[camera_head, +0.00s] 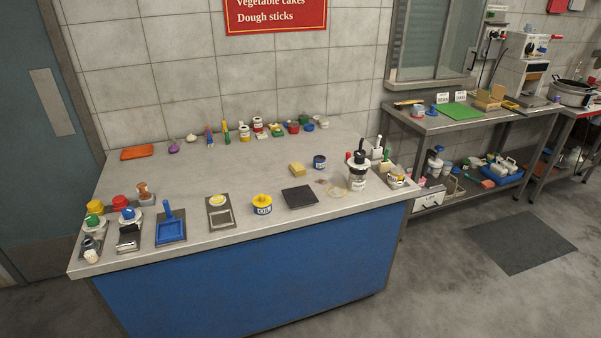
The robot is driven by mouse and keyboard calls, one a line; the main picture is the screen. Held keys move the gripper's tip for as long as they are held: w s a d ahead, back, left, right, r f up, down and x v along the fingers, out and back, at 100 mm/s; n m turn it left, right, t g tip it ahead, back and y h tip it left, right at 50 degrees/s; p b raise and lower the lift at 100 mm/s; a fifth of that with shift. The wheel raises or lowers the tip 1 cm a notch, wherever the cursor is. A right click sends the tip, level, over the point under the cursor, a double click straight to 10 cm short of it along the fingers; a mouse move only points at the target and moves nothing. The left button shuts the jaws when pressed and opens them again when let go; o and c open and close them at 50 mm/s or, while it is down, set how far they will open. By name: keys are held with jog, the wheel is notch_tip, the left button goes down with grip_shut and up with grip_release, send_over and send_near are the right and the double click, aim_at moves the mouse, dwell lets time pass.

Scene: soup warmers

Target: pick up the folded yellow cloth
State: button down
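A small yellow block-like thing (298,169) lies on the grey counter top (240,175), right of the middle. It looks like the folded yellow cloth, but it is too small in the picture to tell cloth from sponge. It lies just left of a small dark blue jar (319,162) and behind a black square pad (299,196). Nothing covers it. My gripper is not in view.
A yellow-topped oil pot (262,205) and a white container with dark-handled tools (357,176) stand near the front edge. Several small jars line the back. A blue dustpan-like tray (171,227) lies front left. The counter's middle is clear.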

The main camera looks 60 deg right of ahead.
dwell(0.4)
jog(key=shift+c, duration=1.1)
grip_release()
